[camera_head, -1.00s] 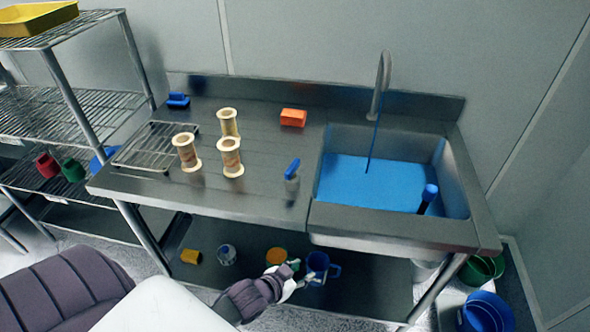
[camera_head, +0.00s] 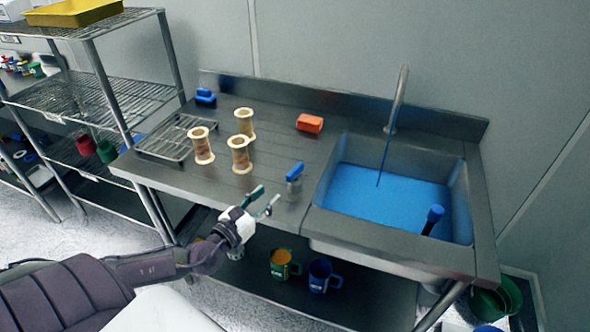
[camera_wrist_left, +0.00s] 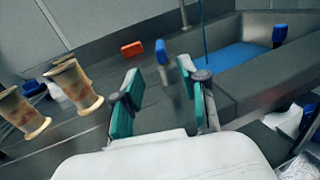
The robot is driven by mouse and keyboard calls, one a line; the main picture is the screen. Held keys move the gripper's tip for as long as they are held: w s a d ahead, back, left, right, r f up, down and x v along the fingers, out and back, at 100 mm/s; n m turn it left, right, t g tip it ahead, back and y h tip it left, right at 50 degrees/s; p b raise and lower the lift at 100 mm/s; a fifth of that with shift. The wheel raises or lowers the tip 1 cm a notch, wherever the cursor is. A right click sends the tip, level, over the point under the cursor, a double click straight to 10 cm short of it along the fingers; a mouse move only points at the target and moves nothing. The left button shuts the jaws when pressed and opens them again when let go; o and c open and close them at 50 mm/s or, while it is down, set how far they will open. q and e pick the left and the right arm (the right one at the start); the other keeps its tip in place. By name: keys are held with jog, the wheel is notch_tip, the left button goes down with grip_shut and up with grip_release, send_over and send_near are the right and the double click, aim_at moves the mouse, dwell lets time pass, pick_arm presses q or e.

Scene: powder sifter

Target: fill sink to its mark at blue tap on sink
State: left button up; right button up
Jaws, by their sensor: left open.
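The sink (camera_head: 473,200) is set into the right part of the steel counter and holds blue water (camera_head: 385,190). A thin blue stream (camera_head: 384,160) runs from the grey spout (camera_head: 398,98) into it. A blue-topped dark post (camera_head: 434,216) stands in the water. I cannot make out a fill mark. A small tap with a blue lever (camera_head: 295,171) stands on the counter left of the sink. My left gripper (camera_head: 265,200) is open and empty at the counter's front edge, short of this tap. In the left wrist view the blue lever (camera_wrist_left: 162,52) shows beyond the open fingers (camera_wrist_left: 160,82).
Several cream spools (camera_head: 240,155), a wire rack (camera_head: 170,140), a blue item (camera_head: 205,97) and an orange block (camera_head: 310,123) are on the counter. A green mug (camera_head: 281,264) and a blue mug (camera_head: 320,276) stand on the lower shelf. Wire shelving (camera_head: 120,98) is at left.

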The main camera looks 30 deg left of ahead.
aim_at(302, 163)
pick_arm(q)
jog(key=w+p, duration=0.1)
jog(key=w, duration=1.2)
jog(key=shift+w+d+p, duration=0.1)
jog(key=shift+p, duration=0.3)
